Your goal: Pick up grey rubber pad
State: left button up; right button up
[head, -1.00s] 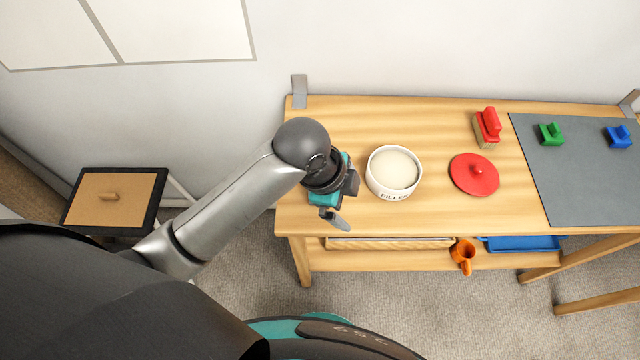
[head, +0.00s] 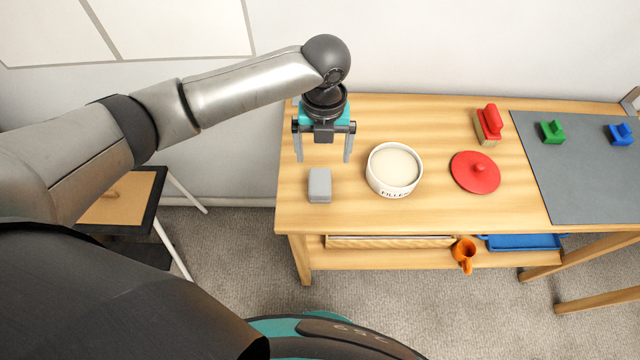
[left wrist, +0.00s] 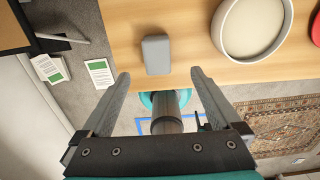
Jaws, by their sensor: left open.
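The grey rubber pad (head: 320,185) is a small rounded block lying on the wooden table (head: 420,218) near its left end, left of a white bowl. It also shows in the left wrist view (left wrist: 156,55), lying beyond the open fingertips and roughly centred between them. My left gripper (head: 323,160) is open and empty, its two fingers pointing down above the table, behind the pad in the head view. It does not touch the pad. My right gripper is not in view.
The white bowl (head: 394,170) labelled FILLER stands close to the pad's right. Farther right are a red lid (head: 475,172), a red-handled block (head: 488,125) and a grey mat (head: 585,180) with green and blue pieces. A lower shelf holds an orange mug (head: 463,255).

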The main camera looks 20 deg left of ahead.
aim_at(320, 180)
pick_arm(q)
notch_tip(320, 180, down, 6)
jog(key=shift+r+b, duration=0.25)
jog(key=shift+b, duration=0.2)
jog(key=shift+s+a+f+b, duration=0.15)
jog(key=shift+f+b, duration=0.15)
jog(key=shift+f, duration=1.05)
jog(key=shift+s+a+f+b, duration=0.15)
jog(key=shift+f+b, duration=0.1)
jog(key=shift+f, duration=1.1)
jog(key=shift+r, duration=0.1)
jog(key=c, duration=1.5)
jog(key=shift+o, duration=0.2)
jog(key=shift+r, duration=0.1)
notch_tip(320, 180, up, 20)
jog(key=p, duration=0.4)
